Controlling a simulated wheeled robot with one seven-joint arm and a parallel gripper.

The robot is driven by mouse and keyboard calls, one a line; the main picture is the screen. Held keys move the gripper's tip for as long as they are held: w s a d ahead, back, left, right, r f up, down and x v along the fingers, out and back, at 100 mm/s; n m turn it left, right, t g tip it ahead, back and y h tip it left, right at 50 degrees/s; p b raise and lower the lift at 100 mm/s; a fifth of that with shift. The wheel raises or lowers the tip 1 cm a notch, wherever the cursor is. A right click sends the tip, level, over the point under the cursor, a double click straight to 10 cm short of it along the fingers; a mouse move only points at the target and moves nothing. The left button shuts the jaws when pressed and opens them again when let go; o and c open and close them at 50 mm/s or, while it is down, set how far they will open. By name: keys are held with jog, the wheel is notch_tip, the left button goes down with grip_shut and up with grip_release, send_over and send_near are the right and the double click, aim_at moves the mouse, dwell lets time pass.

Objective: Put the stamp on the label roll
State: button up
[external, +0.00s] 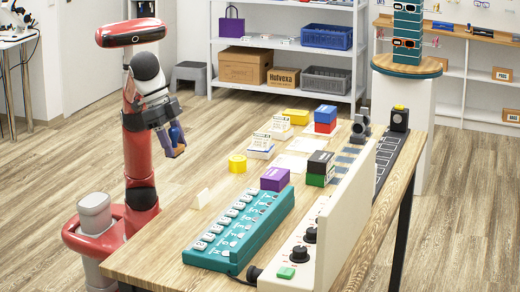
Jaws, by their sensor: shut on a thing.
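My gripper (174,147) hangs over the floor just left of the table, apart from it. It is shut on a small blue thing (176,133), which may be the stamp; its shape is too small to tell. A short yellow cylinder (237,164) stands on the table to the right of my gripper and may be the label roll. Nothing lies on top of it.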

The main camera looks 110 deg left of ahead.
jog(key=w+a+r, duration=0.2)
jog(key=w+a, duration=0.2)
jog(key=a, duration=0.7)
notch_tip(320, 180, up, 2)
jog(key=b, duration=0.2)
send_over(241, 159)
jog(key=s, duration=0.1)
jog(key=f+b, duration=0.2)
jog(key=f, duration=0.3)
jog(key=f+b, duration=0.2)
jog(key=f, duration=0.3)
jog(key=f+b, duration=0.3)
jog(key=f, duration=0.2)
jog(key=shift+s+f, duration=0.15)
jog(key=shift+s, duration=0.1)
jog(key=shift+f+b, duration=0.7)
jog(key=shift+f, duration=1.4)
jog(key=shift+f, duration=0.1)
jog(key=o, duration=1)
jog(key=shift+c, duration=0.2)
